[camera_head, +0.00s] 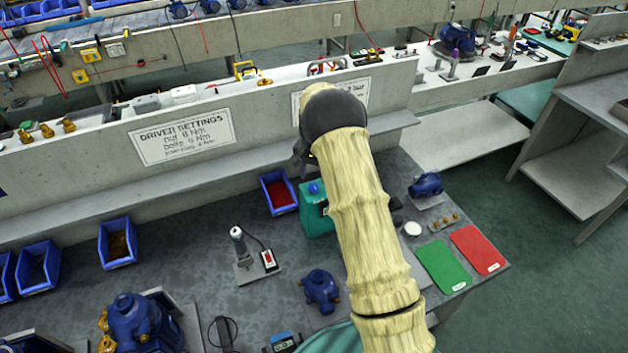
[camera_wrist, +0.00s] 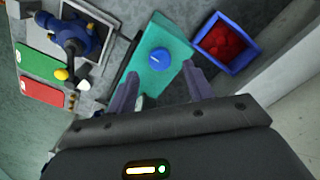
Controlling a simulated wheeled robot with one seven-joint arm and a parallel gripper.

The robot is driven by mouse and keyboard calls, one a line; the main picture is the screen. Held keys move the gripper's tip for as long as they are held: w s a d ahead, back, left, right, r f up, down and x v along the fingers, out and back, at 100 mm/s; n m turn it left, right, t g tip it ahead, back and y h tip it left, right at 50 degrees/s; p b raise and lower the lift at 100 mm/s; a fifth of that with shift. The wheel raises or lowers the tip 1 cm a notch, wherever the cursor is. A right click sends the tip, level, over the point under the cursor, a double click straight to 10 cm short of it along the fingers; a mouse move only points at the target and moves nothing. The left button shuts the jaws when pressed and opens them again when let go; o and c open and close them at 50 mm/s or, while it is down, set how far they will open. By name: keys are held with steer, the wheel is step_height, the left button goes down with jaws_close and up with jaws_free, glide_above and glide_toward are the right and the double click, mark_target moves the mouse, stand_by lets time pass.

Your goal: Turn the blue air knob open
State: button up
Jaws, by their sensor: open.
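The blue air knob (camera_wrist: 159,57) is round with a pale mark line, and sits on top of a teal box (camera_wrist: 170,32). In the head view the knob (camera_head: 314,188) and the box (camera_head: 316,222) show just left of my arm, which hides the box's right part. My gripper (camera_wrist: 158,80) is open in the wrist view, its two fingers apart near the box's lower edge in the picture, with the knob beyond and roughly between them. I cannot tell whether either finger touches the box. In the head view my fingers are mostly hidden behind my wrist.
A blue bin of red parts (camera_head: 279,192) stands close beside the box. A blue pump (camera_head: 426,185), a green mat (camera_head: 443,266) and a red mat (camera_head: 478,249) lie to the right. A blue pump (camera_head: 321,291) and a driver stand (camera_head: 243,254) are on the bench at left.

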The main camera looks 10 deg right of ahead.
mark_target(314, 186)
step_height(314, 186, down, 4)
steer(key=shift+f+p, duration=0.1)
steer(key=shift+p, duration=0.3)
steer(key=c, duration=1)
